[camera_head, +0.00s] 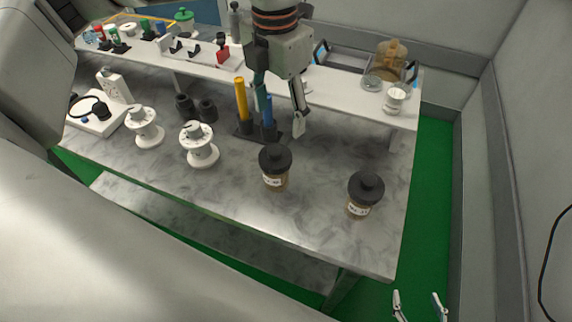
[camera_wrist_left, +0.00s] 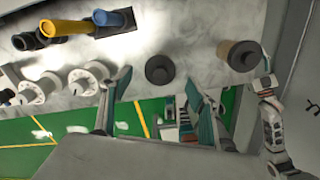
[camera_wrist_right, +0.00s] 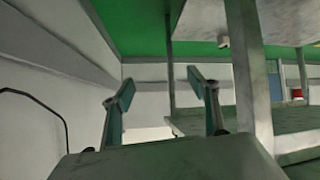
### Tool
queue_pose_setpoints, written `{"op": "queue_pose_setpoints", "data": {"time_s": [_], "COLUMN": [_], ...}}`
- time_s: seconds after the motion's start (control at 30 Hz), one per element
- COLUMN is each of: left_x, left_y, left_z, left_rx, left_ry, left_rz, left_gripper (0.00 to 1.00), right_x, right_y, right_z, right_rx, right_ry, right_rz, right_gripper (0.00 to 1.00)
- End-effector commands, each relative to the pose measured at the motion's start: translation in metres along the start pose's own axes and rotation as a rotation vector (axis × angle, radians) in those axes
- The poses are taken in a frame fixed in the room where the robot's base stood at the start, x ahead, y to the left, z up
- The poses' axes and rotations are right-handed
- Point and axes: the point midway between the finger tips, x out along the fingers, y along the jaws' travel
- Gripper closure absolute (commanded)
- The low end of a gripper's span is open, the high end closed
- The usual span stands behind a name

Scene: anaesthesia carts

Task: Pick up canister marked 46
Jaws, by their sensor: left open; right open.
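Two brown canisters with black knobbed lids and white labels stand upright on the grey counter (camera_head: 245,195). The left canister (camera_head: 275,180) and right canister (camera_head: 358,208) have labels too small to read surely, so I cannot tell which is 46. My left gripper (camera_head: 280,122) is open and empty, above and behind the left canister. In the left wrist view, one black-lidded canister (camera_wrist_left: 160,69) appears between the open fingers (camera_wrist_left: 160,97), and the other (camera_wrist_left: 238,56) is to their right. My right gripper (camera_head: 420,305) is open and empty, low beyond the counter's right front corner.
Blue and yellow cylinders (camera_head: 241,98) stand in a dark holder beside my left gripper. White spools (camera_head: 199,150) stand to the left. A raised white shelf (camera_head: 340,88) with a jar (camera_head: 391,62) runs behind. A wall bounds the right; the counter's front is clear.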

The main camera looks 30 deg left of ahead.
Motion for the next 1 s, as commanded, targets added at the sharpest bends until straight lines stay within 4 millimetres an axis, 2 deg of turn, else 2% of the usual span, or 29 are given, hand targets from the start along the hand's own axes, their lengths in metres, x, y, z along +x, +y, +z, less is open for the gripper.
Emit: {"op": "queue_pose_setpoints", "data": {"time_s": [0.03,0.1,0.2,0.3,0.53,0.77,1.0], "left_x": [0.021,0.037,0.056,0.068,0.081,0.102,0.136], "left_y": [0.000,-0.001,-0.001,-0.001,-0.001,-0.002,-0.003], "left_z": [-0.001,-0.001,-0.001,-0.001,-0.003,-0.008,-0.019], "left_rx": [0.001,0.001,0.001,0.001,0.002,0.002,0.001], "left_ry": [0.007,0.015,0.027,0.035,0.039,0.038,0.039], "left_rz": [-0.003,-0.006,-0.010,-0.013,-0.014,-0.014,-0.015], "left_gripper": [0.39,0.39,0.39,0.39,0.39,0.39,0.39], "right_x": [0.009,0.014,0.016,0.017,0.019,0.020,0.021], "right_y": [-0.004,-0.009,-0.018,-0.026,-0.025,-0.022,-0.021], "right_z": [0.014,0.024,0.043,0.054,0.043,0.043,0.045], "right_rx": [-0.001,-0.001,0.001,0.001,-0.002,-0.005,-0.005], "right_ry": [0.001,-0.002,-0.018,-0.028,-0.008,-0.007,-0.008], "right_rz": [-0.004,-0.010,-0.024,-0.037,-0.036,-0.031,-0.030], "right_gripper": [0.41,0.41,0.41,0.41,0.41,0.41,0.41]}}
